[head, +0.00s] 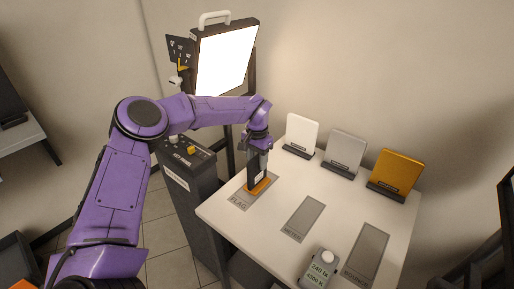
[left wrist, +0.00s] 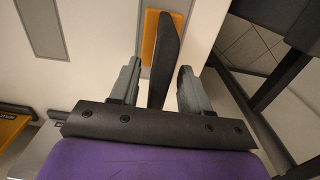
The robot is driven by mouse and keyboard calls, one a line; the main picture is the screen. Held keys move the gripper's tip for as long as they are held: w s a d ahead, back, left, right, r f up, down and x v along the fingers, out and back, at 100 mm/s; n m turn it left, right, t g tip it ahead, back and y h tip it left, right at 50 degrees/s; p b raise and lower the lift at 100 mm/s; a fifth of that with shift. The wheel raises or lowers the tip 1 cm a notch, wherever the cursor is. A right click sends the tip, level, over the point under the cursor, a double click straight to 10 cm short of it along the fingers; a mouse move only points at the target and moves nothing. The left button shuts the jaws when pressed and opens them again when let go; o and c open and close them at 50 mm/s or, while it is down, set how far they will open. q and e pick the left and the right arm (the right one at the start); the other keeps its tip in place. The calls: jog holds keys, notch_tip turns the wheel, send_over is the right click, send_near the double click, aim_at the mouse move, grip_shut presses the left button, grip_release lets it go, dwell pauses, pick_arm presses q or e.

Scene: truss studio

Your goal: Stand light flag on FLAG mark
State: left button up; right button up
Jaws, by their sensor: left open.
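The light flag is a thin black panel (left wrist: 165,58) on an orange base (head: 261,184). It stands upright on the table, its base over the far part of the grey FLAG mark (head: 242,200). My left gripper (head: 257,150) is just above the base and hides much of the panel in the head view. In the left wrist view the left gripper (left wrist: 157,85) is open, one finger on each side of the panel, with visible gaps. My right gripper is not in view.
The white table (head: 285,228) also has METER (head: 303,219) and BOUNCE (head: 366,250) marks. A light meter (head: 320,267) stands at the front. White (head: 301,134), grey (head: 345,151) and orange (head: 397,172) cards line the back. A lit panel (head: 226,62) stands behind a dark control pedestal (head: 190,190).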

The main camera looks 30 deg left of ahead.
pick_arm(q)
notch_tip(320, 180, up, 12)
jog(key=b, duration=0.2)
jog(key=shift+d+f, duration=0.1)
dwell(0.5)
